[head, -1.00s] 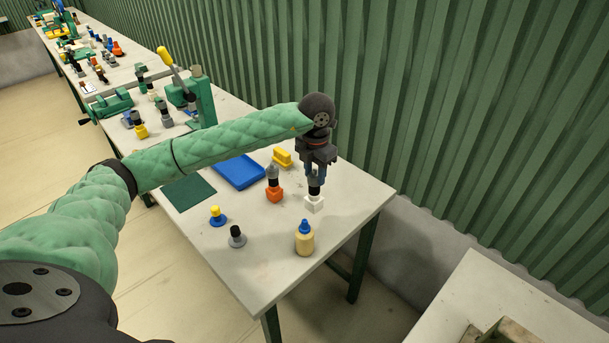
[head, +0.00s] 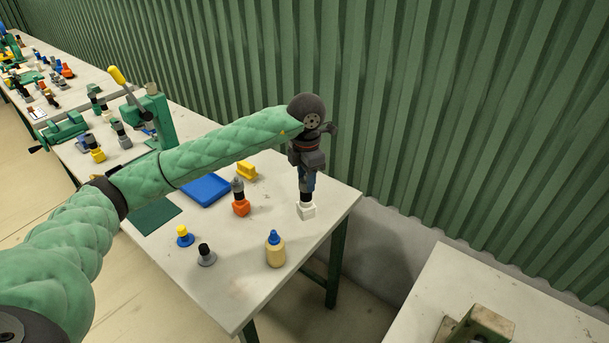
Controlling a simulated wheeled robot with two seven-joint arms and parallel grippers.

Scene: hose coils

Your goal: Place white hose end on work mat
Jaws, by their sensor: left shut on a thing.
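The white hose end (head: 306,211) has a white block base and a black collar, and stands upright near the right edge of the table. My left gripper (head: 306,184) points down from above and is shut on its upper part, hiding the top. The base seems to rest on the table; I cannot tell if there is any gap. The dark green work mat (head: 156,216) lies flat and bare at the table's left front, well left of the gripper. My right gripper is out of view.
An orange-based hose end (head: 241,207), a blue tray (head: 207,188) and a yellow block (head: 246,170) lie between the gripper and the mat. A bottle with a blue cap (head: 275,250), a grey piece (head: 206,257) and a blue-and-yellow piece (head: 184,238) stand in front.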

